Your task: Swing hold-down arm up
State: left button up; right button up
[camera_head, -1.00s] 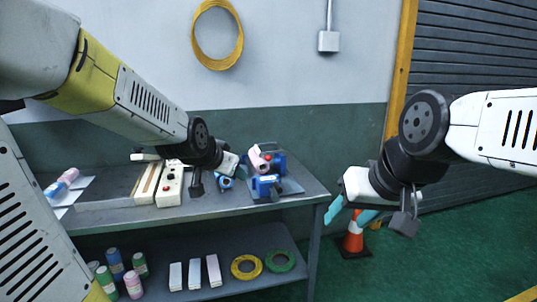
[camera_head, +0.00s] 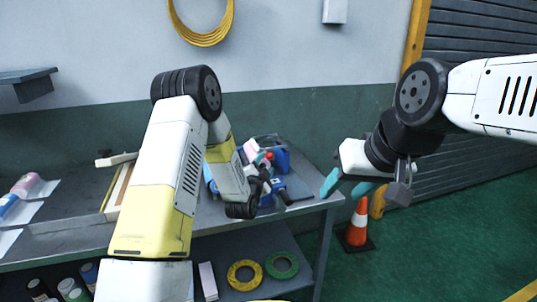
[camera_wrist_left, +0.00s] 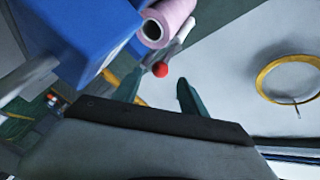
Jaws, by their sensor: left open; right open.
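The blue film device (camera_head: 281,160) stands on the table, partly hidden by my left arm; its blue body (camera_wrist_left: 80,35) is close in the left wrist view. A pink roll (camera_wrist_left: 170,18) sits at the device. The light hold-down arm (camera_wrist_left: 178,42) runs beside the roll and ends in a red knob (camera_wrist_left: 160,69), which also shows in the head view (camera_head: 268,155). My left gripper (camera_wrist_left: 158,78) is open, with the knob between or just beyond its teal fingertips; contact cannot be told. My right gripper (camera_head: 345,187) is open and empty, right of the table.
The table (camera_head: 310,205) has a lower shelf with a yellow ring (camera_head: 243,263), a green ring (camera_head: 282,258) and bottles. A wooden-edged tray (camera_head: 118,190) lies left of my left arm. An orange cone (camera_head: 357,225) stands on the floor at right.

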aim_at(268, 158)
pick_arm(q)
jog(key=x, duration=0.7)
grip_shut()
dwell(1.3)
